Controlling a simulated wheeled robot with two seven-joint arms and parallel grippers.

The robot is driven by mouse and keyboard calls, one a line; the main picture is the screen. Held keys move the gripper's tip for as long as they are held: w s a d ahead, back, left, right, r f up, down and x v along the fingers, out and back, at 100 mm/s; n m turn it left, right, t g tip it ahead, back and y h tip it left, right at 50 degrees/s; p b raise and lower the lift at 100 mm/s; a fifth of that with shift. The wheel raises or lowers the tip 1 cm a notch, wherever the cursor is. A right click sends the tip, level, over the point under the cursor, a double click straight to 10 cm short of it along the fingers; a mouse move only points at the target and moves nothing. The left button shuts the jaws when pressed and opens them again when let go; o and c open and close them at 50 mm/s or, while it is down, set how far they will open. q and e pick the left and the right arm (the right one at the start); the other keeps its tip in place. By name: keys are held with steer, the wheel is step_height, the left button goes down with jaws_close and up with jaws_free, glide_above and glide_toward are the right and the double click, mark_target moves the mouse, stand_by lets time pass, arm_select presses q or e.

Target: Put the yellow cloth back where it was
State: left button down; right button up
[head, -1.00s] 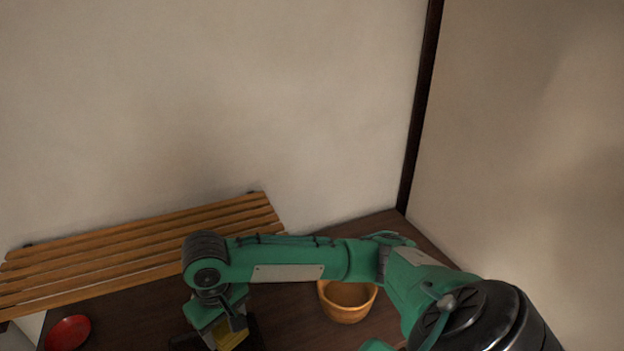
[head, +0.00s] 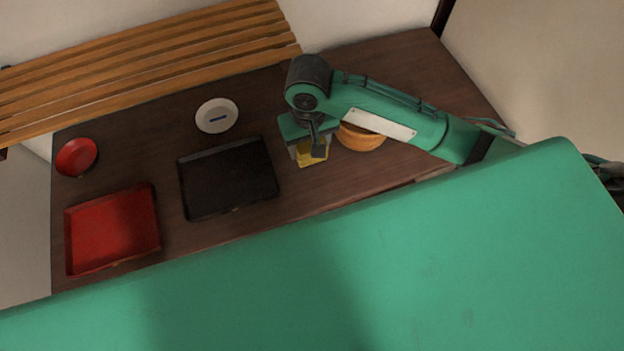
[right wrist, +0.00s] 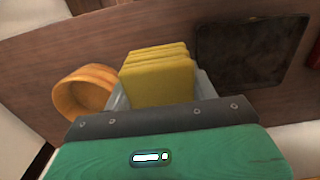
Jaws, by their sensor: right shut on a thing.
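The yellow cloth (head: 313,155) is a folded stack, held by my right gripper (head: 310,150) over the dark wooden table (head: 340,180). In the right wrist view the cloth (right wrist: 158,78) sits between the fingers, its layers showing at the top edge. The gripper is shut on it. The cloth is between the black tray and the wooden bowl. How high it is above the table I cannot tell. My left gripper is not in view.
A wooden bowl (head: 360,138) is right beside the gripper, partly hidden by my arm. A black tray (head: 228,180) lies to its left, with a red tray (head: 112,230), a red bowl (head: 76,156) and a white dish (head: 217,115) further off. A slatted wooden rack (head: 150,60) runs along the back.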

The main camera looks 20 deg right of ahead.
steer(key=p, duration=0.1)
glide_above(310, 185)
step_height(310, 185, down, 13)
steer(key=shift+r, duration=0.2)
steer(key=shift+f, duration=2.55)
steer(key=shift+f+p, duration=0.1)
steer(key=shift+p, duration=0.2)
steer(key=o, duration=0.9)
step_height(310, 185, up, 12)
steer(key=shift+r+b, duration=0.15)
steer(key=shift+b, duration=0.4)
